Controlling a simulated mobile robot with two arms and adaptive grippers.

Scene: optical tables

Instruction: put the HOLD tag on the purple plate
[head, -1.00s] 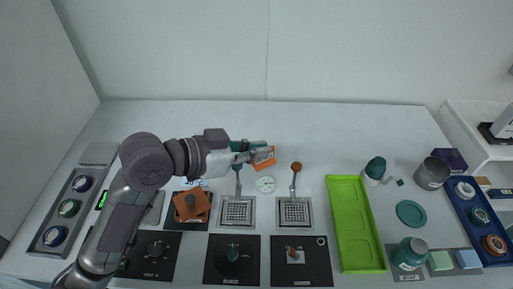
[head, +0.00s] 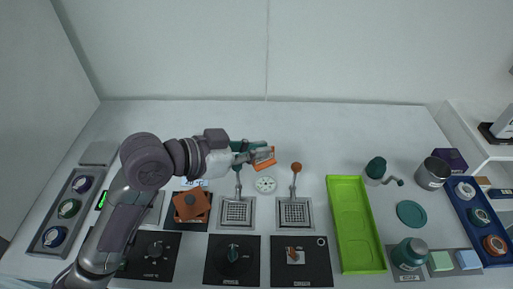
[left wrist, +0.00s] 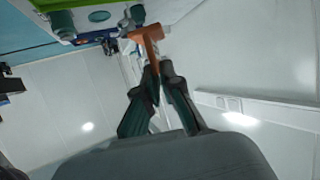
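My left gripper (head: 258,151) reaches in from the left over the back of the table. It is shut on an orange tag (head: 265,163) with pale marking, which I take for the HOLD tag; its lettering is too small to read. In the left wrist view the two dark fingers (left wrist: 156,72) close on the orange tag (left wrist: 147,36), which sticks out beyond their tips. A dark purple piece (head: 459,157), the only purple thing I see, lies at the far right behind the metal cup, which partly hides it. My right gripper is not in view.
A green tray (head: 342,190), a metal cup (head: 433,174), a teal disc (head: 411,213) and a teal jar (head: 409,254) stand to the right. Two drain-like square grids (head: 294,213) and black panels (head: 302,270) lie in front. The table's back strip is mostly clear.

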